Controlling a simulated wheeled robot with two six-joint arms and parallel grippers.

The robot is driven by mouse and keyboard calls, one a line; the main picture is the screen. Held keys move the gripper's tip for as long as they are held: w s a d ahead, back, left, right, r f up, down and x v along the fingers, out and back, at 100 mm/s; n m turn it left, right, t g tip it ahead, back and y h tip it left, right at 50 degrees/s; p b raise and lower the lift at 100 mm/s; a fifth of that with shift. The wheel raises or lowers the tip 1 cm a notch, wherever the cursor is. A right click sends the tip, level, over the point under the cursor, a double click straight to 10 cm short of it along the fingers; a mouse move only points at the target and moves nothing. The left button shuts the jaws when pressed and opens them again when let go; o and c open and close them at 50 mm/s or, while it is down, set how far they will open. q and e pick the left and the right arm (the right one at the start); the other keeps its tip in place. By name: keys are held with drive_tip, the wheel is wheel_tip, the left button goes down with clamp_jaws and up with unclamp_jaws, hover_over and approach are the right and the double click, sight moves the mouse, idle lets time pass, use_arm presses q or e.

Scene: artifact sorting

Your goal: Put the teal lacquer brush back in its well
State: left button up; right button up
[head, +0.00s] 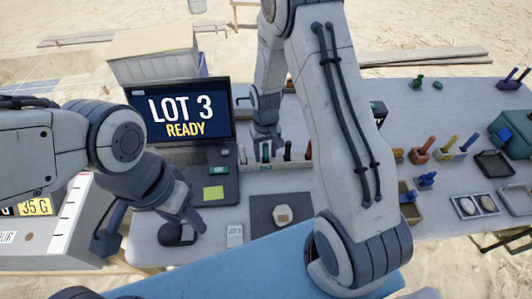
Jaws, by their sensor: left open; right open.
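A pale rack (277,166) stands behind the dark mat, with several upright handles in it, including a dark green one (287,151) and a red one (308,150). A small teal-green piece (266,153) shows at the rack just below my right gripper (265,142). I cannot tell whether it is the teal lacquer brush or whether the gripper touches it. The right gripper is open and points down at the rack; its arm hides much of the table to the right. My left gripper (187,219) is open, low over the left of the table. The wells are too small to make out.
A "LOT 3 READY" screen (180,112) stands behind the left of the table. A dark mat (262,206) bears a pale hexagonal piece (283,214). A black round object (177,237) is by my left gripper. Trays and stamp holders (421,156) fill the right side.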

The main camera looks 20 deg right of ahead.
wheel_tip(320, 180, up, 11)
drive_tip(key=shift+f, duration=0.1)
drive_tip(key=shift+a+r, duration=0.1)
drive_tip(key=shift+r, duration=0.25)
drive_tip(key=s+a+r+n, duration=0.4)
drive_tip(key=s+a+r, duration=0.3)
drive_tip(key=s+a, duration=0.4)
drive_tip(key=s+a+r+n, duration=0.1)
drive_tip(key=s, duration=0.5)
drive_tip(key=s+a+r+n+y, duration=0.1)
drive_tip(key=s+n, duration=0.1)
drive_tip(key=s, duration=0.4)
drive_tip(key=shift+s+a+r+n, duration=0.2)
drive_tip(key=shift+s+a+n, duration=0.1)
drive_tip(key=shift+s+a, duration=0.1)
drive_tip(key=shift+w, duration=0.1)
